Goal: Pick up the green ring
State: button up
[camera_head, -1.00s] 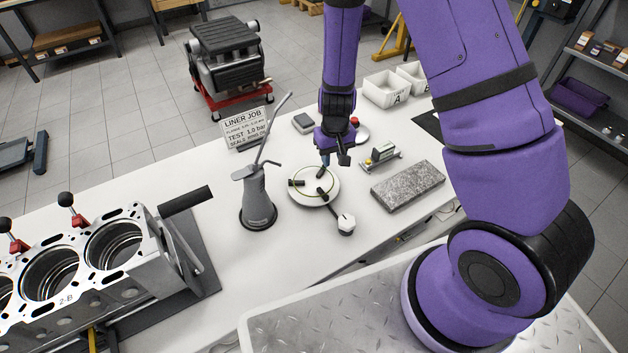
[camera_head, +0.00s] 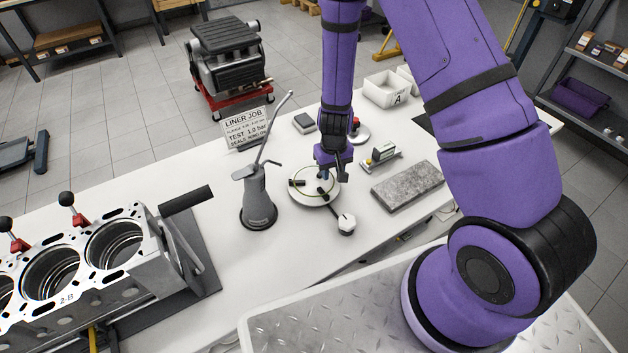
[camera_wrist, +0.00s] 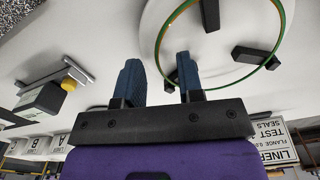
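The green ring (camera_wrist: 279,45) lies on black pads on a round white plate (camera_wrist: 160,15), seen in the wrist view at the upper right. In the head view the ring (camera_head: 302,197) shows as a thin yellow-green loop on the plate (camera_head: 314,201). My gripper (camera_wrist: 159,72) has two blue fingertips spread apart with nothing between them. In the head view my gripper (camera_head: 333,177) is over the plate's far right side, and it hides part of the ring there. In the wrist view the ring is beyond and right of the fingertips; the right one appears close to it.
A grey oil can (camera_head: 258,198) stands left of the plate. A small gauge tool (camera_head: 380,156) and a grey stone block (camera_head: 408,186) are to the right. A sign (camera_head: 245,130) and the engine block (camera_head: 95,255) are farther left.

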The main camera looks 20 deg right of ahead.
grip_shut()
dwell(0.4)
